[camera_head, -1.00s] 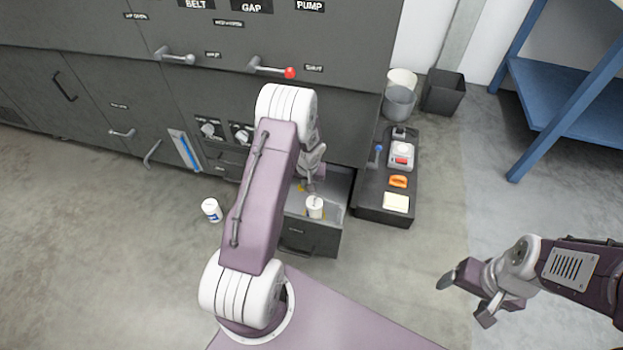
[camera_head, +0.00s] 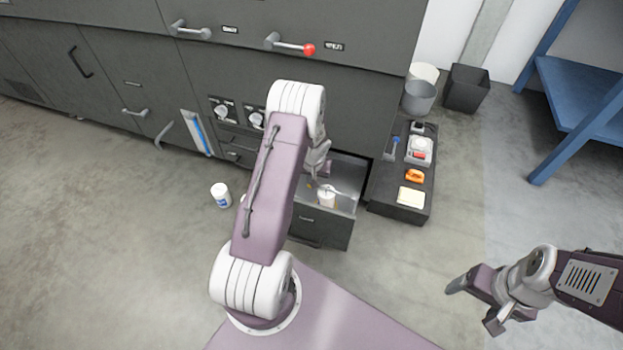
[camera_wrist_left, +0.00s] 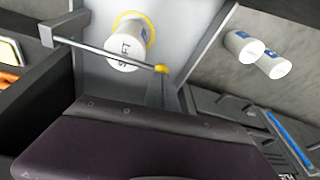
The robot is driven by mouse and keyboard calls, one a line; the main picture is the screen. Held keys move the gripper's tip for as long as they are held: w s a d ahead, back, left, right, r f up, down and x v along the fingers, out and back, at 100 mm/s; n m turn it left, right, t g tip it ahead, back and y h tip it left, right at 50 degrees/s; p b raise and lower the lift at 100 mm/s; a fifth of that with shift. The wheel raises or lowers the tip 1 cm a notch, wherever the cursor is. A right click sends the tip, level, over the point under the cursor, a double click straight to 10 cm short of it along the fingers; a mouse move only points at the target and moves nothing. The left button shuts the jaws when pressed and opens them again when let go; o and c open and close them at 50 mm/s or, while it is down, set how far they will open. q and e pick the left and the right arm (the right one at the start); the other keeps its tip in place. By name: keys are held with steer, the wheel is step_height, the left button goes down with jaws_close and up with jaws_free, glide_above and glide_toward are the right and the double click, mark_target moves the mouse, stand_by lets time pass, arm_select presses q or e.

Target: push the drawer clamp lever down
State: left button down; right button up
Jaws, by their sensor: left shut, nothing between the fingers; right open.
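The drawer (camera_head: 318,228) stands open at the bottom of the dark cabinet. A thin metal lever with a yellow tip (camera_wrist_left: 105,53) crosses above the drawer in the left wrist view, running from a dark bracket at the left wall. A white lettered jar (camera_wrist_left: 125,45) with a yellow ring at its base is in the drawer beside the lever; it also shows in the head view (camera_head: 326,199). My left gripper (camera_head: 322,177) is shut and empty over the drawer, partly hidden behind its arm. Contact with the lever cannot be told. My right gripper (camera_head: 471,305) is open and empty, off to the right.
Bins (camera_head: 466,88) and a blue rack (camera_head: 575,95) are at the right. Open floor lies between.

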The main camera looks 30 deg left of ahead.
arm_select(q)
steer(key=shift+s, duration=0.1)
steer(key=shift+r+p, duration=1.05)
steer(key=shift+r, duration=0.05)
steer(key=r+p, duration=0.4)
steer(key=shift+w+a+r, duration=0.1)
steer(key=shift+w, duration=0.25)
steer(key=s+a+r+p, duration=0.3)
steer(key=r+p, duration=0.2)
steer(key=r, duration=0.3)
steer(key=shift+a, duration=0.1)
